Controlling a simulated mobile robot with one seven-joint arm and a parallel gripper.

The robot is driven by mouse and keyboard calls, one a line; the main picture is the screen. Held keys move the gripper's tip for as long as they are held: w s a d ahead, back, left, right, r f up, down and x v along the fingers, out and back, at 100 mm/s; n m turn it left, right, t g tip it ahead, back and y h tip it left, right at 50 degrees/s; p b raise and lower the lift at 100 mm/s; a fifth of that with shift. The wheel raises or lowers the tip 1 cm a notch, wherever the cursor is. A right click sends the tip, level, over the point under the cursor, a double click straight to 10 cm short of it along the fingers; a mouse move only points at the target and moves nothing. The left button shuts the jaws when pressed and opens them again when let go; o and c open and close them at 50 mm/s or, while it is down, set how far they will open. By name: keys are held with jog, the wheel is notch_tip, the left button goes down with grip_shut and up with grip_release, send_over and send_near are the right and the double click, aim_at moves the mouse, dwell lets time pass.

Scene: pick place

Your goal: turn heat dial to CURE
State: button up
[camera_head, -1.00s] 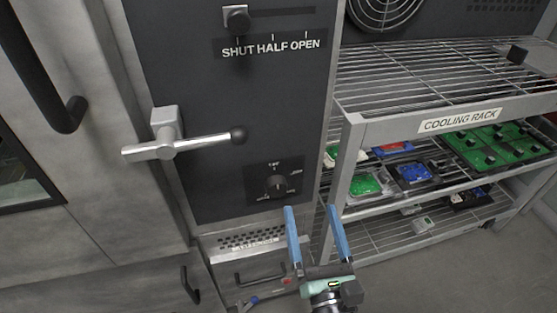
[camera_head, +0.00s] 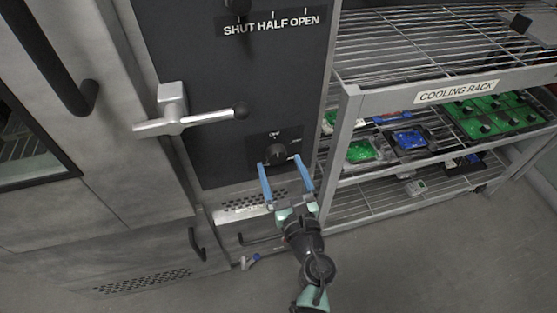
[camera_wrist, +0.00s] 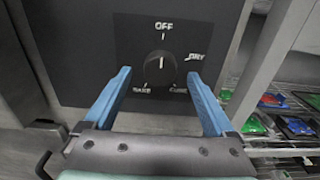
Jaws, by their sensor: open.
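The heat dial (camera_wrist: 161,66) is a round black knob on a dark panel, marked OFF at the top, DRY at right, CURE at lower right and BAKE at lower left. Its white pointer line points up toward OFF. In the head view the dial (camera_head: 276,151) sits low on the dark oven panel. My gripper (camera_head: 281,162) is open, with its two blue fingers spread just below and to either side of the dial. In the wrist view the open fingers (camera_wrist: 160,82) flank the dial from below; I cannot tell that they touch it.
A lever handle (camera_head: 190,121) sticks out above and left of the dial. A SHUT HALF OPEN slider (camera_head: 237,6) is higher up. The cooling rack (camera_head: 455,92) with green and blue trays stands close on the right. A vented drawer (camera_head: 250,206) lies below.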

jog(key=shift+x, duration=1.3)
jog(key=shift+c, duration=0.3)
jog(key=c, duration=1.3)
